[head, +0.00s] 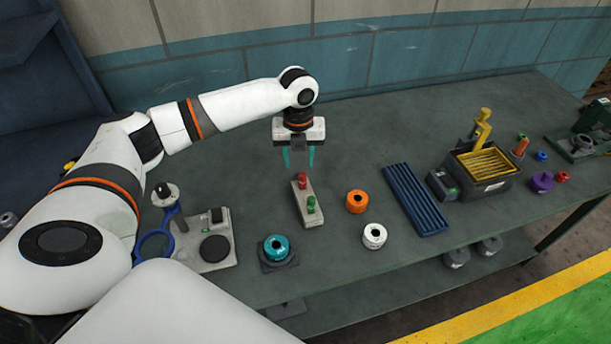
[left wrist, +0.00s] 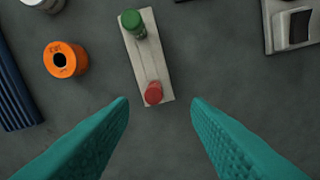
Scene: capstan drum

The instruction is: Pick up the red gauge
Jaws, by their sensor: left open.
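The red gauge (head: 302,180) is a small red cylinder standing at the far end of a pale grey block (head: 307,212) on the bench. A green gauge (head: 311,204) stands nearer the front of the same block. In the left wrist view the red gauge (left wrist: 153,93) lies just beyond and between my teal fingertips, with the green gauge (left wrist: 133,23) farther up. My left gripper (head: 299,160) is open and empty, pointing down, above and behind the red gauge. It also shows in the left wrist view (left wrist: 160,104). My right gripper is not in view.
An orange spool (head: 357,201) and a white spool (head: 375,236) stand right of the block. A teal spool (head: 276,248) sits on a dark base in front. A blue ribbed tray (head: 415,198) lies farther right. A grey fixture (head: 212,240) stands left. The bench behind the block is clear.

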